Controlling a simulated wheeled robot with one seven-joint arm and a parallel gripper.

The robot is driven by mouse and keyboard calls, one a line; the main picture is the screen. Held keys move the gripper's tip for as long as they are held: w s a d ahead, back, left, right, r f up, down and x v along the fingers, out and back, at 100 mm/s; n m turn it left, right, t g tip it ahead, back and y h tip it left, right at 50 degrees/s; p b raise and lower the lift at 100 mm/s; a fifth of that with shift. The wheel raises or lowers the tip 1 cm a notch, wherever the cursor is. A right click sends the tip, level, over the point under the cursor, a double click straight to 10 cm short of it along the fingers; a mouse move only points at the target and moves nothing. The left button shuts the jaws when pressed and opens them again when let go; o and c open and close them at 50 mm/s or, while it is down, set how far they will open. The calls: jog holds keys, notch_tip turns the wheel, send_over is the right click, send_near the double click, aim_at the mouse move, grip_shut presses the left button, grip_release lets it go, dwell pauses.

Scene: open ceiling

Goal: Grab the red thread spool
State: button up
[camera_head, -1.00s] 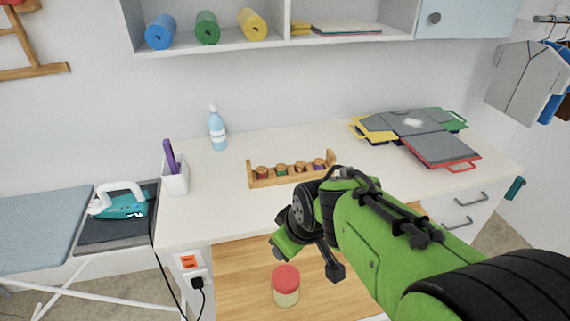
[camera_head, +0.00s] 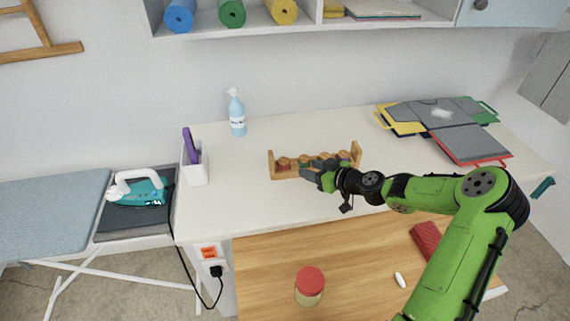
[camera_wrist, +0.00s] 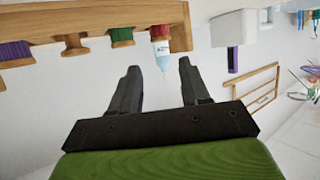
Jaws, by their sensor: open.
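The red thread spool (camera_wrist: 160,32) is on the wooden rack (camera_wrist: 100,16) at the top of the wrist view. In the head view the red spool (camera_head: 284,162) is near the rack's left end. A green spool (camera_wrist: 121,35) sits beside it in the wrist view, with a brown one and a purple one (camera_wrist: 14,50) farther left. My gripper (camera_wrist: 158,68) is open and empty, its fingertips pointing towards the red spool but apart from it. In the head view my gripper (camera_head: 308,170) is just in front of the rack and hides part of it.
A spray bottle (camera_head: 237,115) stands behind the rack. A white holder (camera_head: 194,166) with a purple item is left of it. A red-lidded jar (camera_head: 309,286) stands on the lower wooden surface. A shelf hangs above.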

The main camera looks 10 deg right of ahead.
aim_at(287, 162)
jog(key=x, duration=1.1)
jog(key=shift+s+p, duration=0.1)
jog(key=shift+p, duration=0.25)
jog(key=shift+s+d, duration=0.1)
jog(key=shift+c, duration=0.2)
